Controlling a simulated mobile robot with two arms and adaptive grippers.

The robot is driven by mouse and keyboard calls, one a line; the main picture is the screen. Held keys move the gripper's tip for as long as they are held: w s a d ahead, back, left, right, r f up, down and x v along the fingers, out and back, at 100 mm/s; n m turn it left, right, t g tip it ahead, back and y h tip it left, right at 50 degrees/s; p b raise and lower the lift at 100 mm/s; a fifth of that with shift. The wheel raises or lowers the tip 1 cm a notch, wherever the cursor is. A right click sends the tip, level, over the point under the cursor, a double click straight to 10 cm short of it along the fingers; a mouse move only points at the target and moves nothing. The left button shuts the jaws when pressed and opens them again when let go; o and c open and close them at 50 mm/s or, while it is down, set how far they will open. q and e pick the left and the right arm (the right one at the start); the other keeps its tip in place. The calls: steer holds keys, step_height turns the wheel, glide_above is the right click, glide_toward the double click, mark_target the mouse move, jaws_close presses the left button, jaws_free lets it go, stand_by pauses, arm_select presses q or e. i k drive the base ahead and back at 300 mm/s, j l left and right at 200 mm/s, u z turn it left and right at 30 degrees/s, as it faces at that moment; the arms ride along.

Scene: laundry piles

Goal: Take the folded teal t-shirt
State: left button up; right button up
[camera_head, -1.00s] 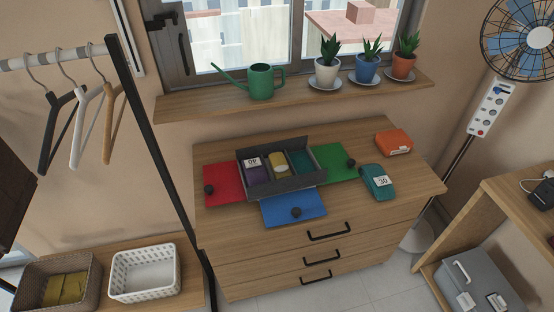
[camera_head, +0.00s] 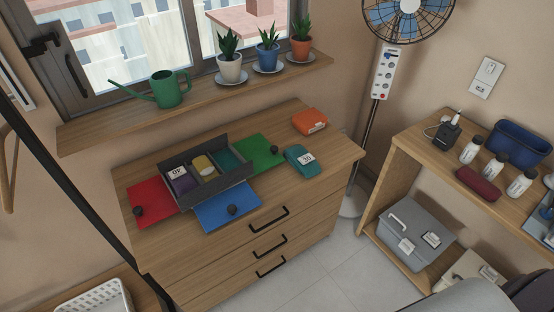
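A folded teal bundle (camera_head: 301,160) with a white tag reading 30 lies on top of the wooden dresser (camera_head: 290,119), right of the green panel. It looks like the folded teal t-shirt. Another teal piece (camera_head: 229,158) sits in the right compartment of the dark divided box (camera_head: 206,191), partly hidden by its walls. Neither gripper is in view. A grey rounded shape shows at the bottom right edge, too cut off to identify.
An orange bundle (camera_head: 310,121) lies behind the teal one. Red (camera_head: 150,198), blue (camera_head: 227,207) and green (camera_head: 262,150) panels with dark knobs surround the box. A fan stand (camera_head: 374,130) and a shelf (camera_head: 427,165) with bottles stand right. Floor is clear before the dresser.

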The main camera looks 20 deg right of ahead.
mark_target(299, 157)
steer(key=i+l+u, duration=0.15)
steer(key=l+u, duration=0.3)
steer(key=l, duration=0.35)
steer(key=l+u, duration=0.5)
steer(key=l, duration=0.35)
